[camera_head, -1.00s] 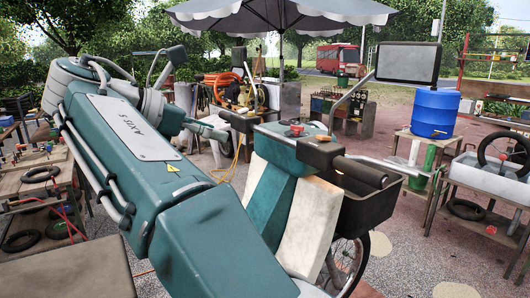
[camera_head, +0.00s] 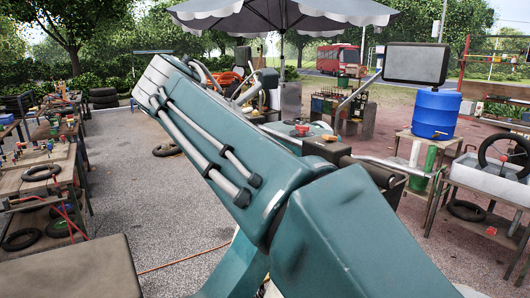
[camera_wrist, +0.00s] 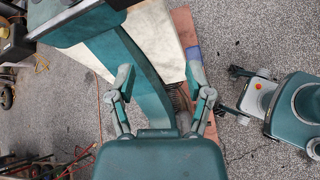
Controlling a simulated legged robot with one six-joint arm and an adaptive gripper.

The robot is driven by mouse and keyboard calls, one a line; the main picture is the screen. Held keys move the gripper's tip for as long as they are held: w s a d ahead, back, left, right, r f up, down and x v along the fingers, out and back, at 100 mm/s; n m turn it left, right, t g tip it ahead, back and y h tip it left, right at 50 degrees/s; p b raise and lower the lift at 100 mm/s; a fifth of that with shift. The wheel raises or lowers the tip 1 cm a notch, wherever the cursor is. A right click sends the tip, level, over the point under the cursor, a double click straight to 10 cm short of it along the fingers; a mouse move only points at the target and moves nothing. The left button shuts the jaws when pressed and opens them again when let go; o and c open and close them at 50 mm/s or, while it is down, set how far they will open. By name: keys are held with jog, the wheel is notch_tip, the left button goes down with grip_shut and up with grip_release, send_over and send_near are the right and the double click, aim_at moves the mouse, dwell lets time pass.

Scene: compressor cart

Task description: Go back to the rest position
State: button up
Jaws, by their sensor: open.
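My gripper (camera_wrist: 165,88) shows in the wrist view with its two fingers apart and nothing held between them. It hangs over a teal and cream panelled body (camera_wrist: 155,45) and the grey ground; I cannot tell how high. In the head view my teal arm stretches from the lower right to the upper left, and the gripper itself cannot be made out there.
A blue barrel (camera_head: 435,112) stands on a stand at right, near a white tub (camera_head: 490,172) on a table. A workbench with tyres and tools (camera_head: 38,180) is at left. Open gravel (camera_head: 135,200) lies between. A parasol (camera_head: 285,15) spreads overhead.

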jog(key=s+d+f+m+y, duration=0.2)
jog(key=d+f+m, duration=0.15)
jog(key=d, duration=0.35)
jog(key=s+d+f+m+y, duration=0.3)
jog(key=s+d+f+m, duration=0.1)
jog(key=s+f+m, duration=0.5)
jog(key=s+d+f+m+g+y, duration=0.1)
jog(key=s+d+f+m+y, duration=0.2)
jog(key=s+f+m, duration=0.6)
notch_tip(320, 180, down, 5)
jog(key=shift+s+d+f+y, duration=0.1)
jog(key=shift+s+d+y, duration=0.15)
jog(key=shift+d, duration=0.7)
